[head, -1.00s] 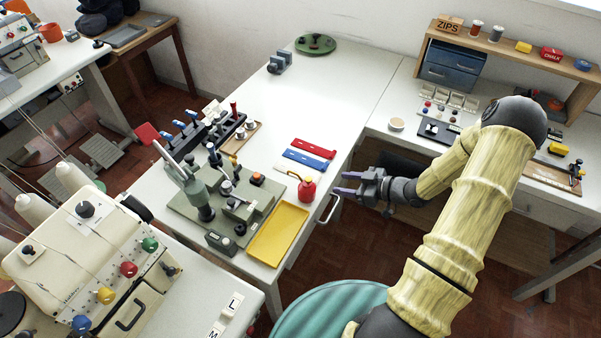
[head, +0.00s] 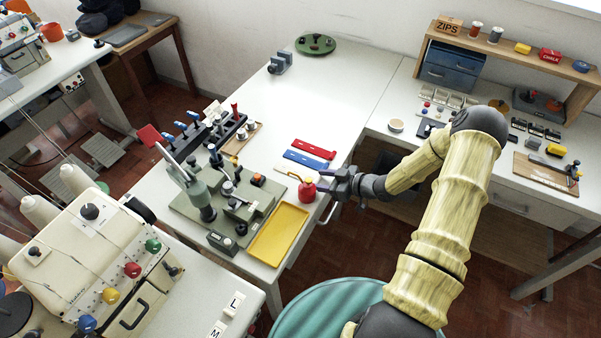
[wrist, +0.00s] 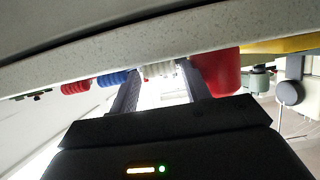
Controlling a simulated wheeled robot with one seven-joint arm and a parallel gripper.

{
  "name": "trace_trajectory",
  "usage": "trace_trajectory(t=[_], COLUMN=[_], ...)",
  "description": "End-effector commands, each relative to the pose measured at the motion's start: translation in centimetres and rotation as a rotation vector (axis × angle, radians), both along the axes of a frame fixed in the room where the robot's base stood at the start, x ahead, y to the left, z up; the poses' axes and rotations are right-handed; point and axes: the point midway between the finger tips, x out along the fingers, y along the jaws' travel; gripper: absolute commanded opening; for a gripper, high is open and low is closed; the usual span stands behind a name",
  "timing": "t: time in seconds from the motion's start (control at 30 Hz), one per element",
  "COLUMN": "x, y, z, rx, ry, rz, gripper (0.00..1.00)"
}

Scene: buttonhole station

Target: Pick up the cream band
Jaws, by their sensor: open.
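The cream band (wrist: 158,70) shows in the wrist view as a pale ribbed end between my two fingers, ahead of them. In the head view it is hard to make out against the white table, below the blue band. My gripper (head: 328,177) is open and empty at the table's right edge, beside the red can; it also shows in the wrist view (wrist: 160,73). Whether the fingers reach the band's end cannot be told.
The blue band (head: 305,159) and red band (head: 313,148) lie beyond the cream one. A red can (head: 307,189) stands close to my gripper. A yellow tray (head: 278,235) and a green fixture (head: 185,203) are nearer.

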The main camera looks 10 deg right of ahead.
Motion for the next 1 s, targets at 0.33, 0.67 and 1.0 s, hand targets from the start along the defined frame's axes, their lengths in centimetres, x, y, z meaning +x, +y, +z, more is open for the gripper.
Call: trace_trajectory(t=[0.33, 0.67, 1.0], x=[0.16, 0.16, 0.17], y=[0.43, 0.39, 0.37], z=[-0.15, -0.14, -0.07], rx=[0.0, 0.0, 0.0], ry=[0.0, 0.0, 0.0], rz=[0.003, 0.002, 0.002], gripper=[0.47, 0.26, 0.14])
